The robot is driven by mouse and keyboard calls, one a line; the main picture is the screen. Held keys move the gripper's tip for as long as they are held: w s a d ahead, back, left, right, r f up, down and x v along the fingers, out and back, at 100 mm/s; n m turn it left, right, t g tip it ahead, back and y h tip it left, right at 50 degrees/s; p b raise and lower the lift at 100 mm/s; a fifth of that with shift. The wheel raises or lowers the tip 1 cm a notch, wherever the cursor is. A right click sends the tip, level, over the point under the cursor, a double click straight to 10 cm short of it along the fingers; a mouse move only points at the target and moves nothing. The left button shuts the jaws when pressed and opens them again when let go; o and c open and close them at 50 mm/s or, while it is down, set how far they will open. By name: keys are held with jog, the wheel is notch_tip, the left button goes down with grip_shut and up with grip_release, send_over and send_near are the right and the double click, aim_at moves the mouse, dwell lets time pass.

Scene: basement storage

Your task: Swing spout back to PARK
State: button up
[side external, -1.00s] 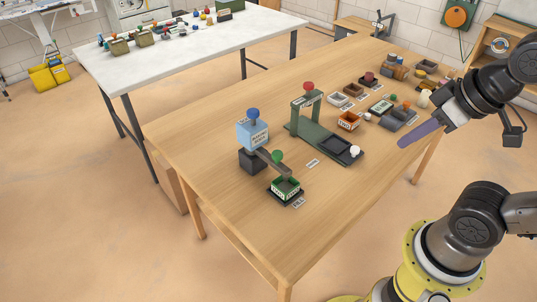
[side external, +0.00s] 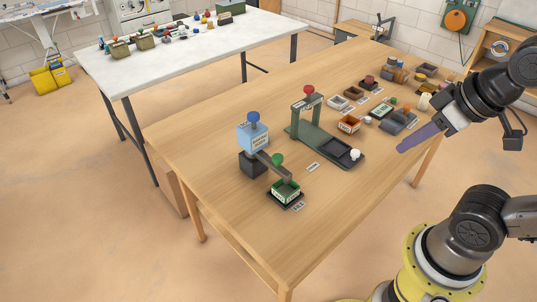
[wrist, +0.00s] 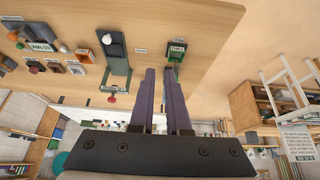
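The spout (side external: 273,165) is a grey bar with a green knob (side external: 277,159), reaching from the blue-topped dispenser (side external: 253,137) on a dark base. Its free end is over a green-rimmed tray (side external: 286,191) beside a label that seems to read FILL (side external: 298,206). A small label (side external: 312,167), too small to read surely, lies on the table right of the spout. My gripper (side external: 401,150) is in the air at the right, well away from the spout. In the wrist view its two purple fingers (wrist: 161,72) stand apart with nothing between them; they hide most of the dispenser.
A green stand with a red knob (side external: 308,87) and a dark plate (side external: 335,146) stands right of the spout. Several small bins and parts, including an orange bin (side external: 349,123), fill the back right. The table's front left (side external: 225,190) is bare.

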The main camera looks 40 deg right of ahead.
jog(key=o, duration=0.5)
jog(key=shift+s+n, duration=0.1)
jog(key=shift+n, duration=0.7)
jog(key=shift+c, duration=0.2)
jog(key=shift+o, duration=1.4)
jog(key=r+n, duration=0.1)
jog(key=w+r+n, duration=0.1)
jog(key=r+n, duration=0.1)
jog(key=shift+w, duration=0.3)
jog(key=w+r+n, duration=0.3)
jog(key=w+n, duration=0.1)
jog(key=n+g, duration=0.6)
jog(key=n, duration=0.3)
send_over(278, 156)
notch_tip(278, 156, down, 10)
notch_tip(278, 156, down, 13)
jog(key=shift+f, duration=0.1)
jog(key=shift+c, duration=0.2)
grip_shut()
